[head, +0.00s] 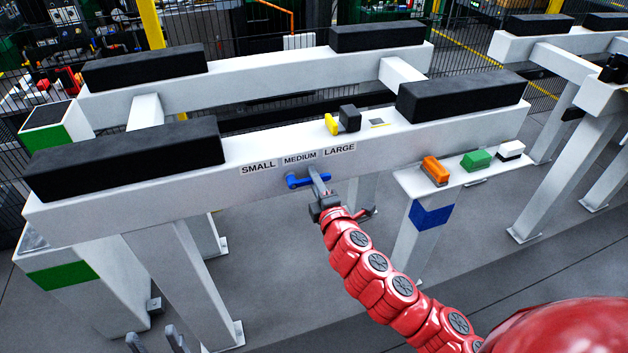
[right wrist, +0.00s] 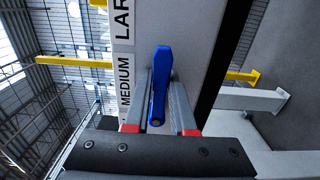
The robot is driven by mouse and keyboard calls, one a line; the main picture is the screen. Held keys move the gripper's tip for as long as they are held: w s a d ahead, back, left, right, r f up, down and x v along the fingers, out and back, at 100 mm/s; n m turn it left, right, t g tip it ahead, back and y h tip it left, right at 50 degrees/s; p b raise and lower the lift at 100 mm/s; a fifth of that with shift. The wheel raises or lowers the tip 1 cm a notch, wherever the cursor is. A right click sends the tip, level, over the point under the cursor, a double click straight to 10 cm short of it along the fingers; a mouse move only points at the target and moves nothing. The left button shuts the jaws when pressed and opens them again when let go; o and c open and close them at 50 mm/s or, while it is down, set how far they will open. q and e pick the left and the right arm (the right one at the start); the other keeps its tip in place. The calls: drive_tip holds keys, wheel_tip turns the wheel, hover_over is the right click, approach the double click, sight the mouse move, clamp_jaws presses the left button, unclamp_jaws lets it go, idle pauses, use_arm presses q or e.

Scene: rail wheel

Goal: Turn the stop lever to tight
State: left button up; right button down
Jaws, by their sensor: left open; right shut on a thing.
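A blue lever (head: 295,181) sits on the front face of the white beam (head: 255,189), under the printed words SMALL, MEDIUM and LARGE. It lies about level along the beam in the head view. My right gripper (head: 316,184) is shut on the blue lever. In the right wrist view the lever (right wrist: 161,70) stands between the two grey fingers, its wide end past their tips, beside the word MEDIUM. No word "tight" is readable. My left gripper (head: 151,331) is open and empty at the bottom edge, low in front of the beam.
A yellow piece (head: 331,124) and a black block (head: 350,118) stand on the beam. A side shelf (head: 410,180) holds orange (head: 435,170), green (head: 476,160) and white (head: 510,150) blocks. Long black pads (head: 125,157) lie on the beams. Floor in front is clear.

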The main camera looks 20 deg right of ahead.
drive_tip(key=shift+r, duration=0.1)
idle(0.3)
drive_tip(key=c, duration=0.8)
unclamp_jaws()
drive_tip(key=shift+o, duration=0.2)
drive_tip(key=s+p, duration=0.7)
drive_tip(key=s, duration=1)
drive_tip(key=shift+s+d, duration=0.2)
drive_tip(key=shift+d, duration=0.1)
